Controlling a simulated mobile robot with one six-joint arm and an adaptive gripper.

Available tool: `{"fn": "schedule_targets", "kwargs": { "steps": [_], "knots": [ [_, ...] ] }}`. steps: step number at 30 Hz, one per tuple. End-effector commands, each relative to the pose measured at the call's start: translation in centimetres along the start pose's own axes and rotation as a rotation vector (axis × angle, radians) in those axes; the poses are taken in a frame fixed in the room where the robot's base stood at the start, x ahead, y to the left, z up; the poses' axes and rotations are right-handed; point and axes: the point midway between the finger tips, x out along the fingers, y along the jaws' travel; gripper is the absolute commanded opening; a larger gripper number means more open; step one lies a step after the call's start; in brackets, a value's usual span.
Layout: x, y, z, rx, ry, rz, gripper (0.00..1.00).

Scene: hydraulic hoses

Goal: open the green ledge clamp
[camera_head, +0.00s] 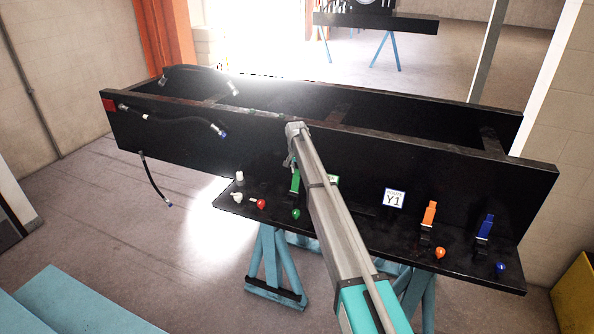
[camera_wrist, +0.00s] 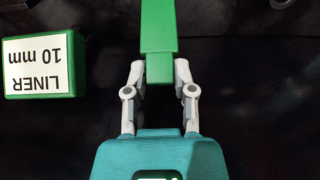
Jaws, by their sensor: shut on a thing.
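The green ledge clamp (camera_head: 295,183) stands on the dark ledge along the front of the long black frame, left of my arm. Its green handle looks upright there. In the wrist view the green handle (camera_wrist: 158,35) comes down from the top edge between my fingers. My gripper (camera_wrist: 159,74) is shut on this handle, one finger on each side near its end. In the head view my gripper (camera_head: 292,158) reaches down to the clamp's top. The clamp's base is hidden in the wrist view.
A green block labelled LINER 10 mm (camera_wrist: 45,65) sits beside the clamp. The ledge also holds an orange clamp (camera_head: 430,214), a blue clamp (camera_head: 486,228), a Y1 sign (camera_head: 393,198) and several coloured knobs. Black hoses (camera_head: 175,119) hang at the frame's left.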

Motion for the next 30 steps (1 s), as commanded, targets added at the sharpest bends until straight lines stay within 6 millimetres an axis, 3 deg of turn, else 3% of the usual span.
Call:
{"fn": "schedule_targets", "kwargs": {
  "steps": [8,9,11,23,30],
  "knots": [
    [0.0,-0.1,-0.4,0.002,0.006,-0.006,0.00],
    [0.0,-0.1,-0.4,0.002,0.006,-0.006,0.39],
    [0.0,0.0,-0.4,0.003,0.005,-0.006,0.49],
    [-0.2,0.3,-0.4,0.005,0.002,-0.003,0.49],
    [-1.7,0.5,-0.6,0.007,0.001,-0.002,0.49]
  ]
}}
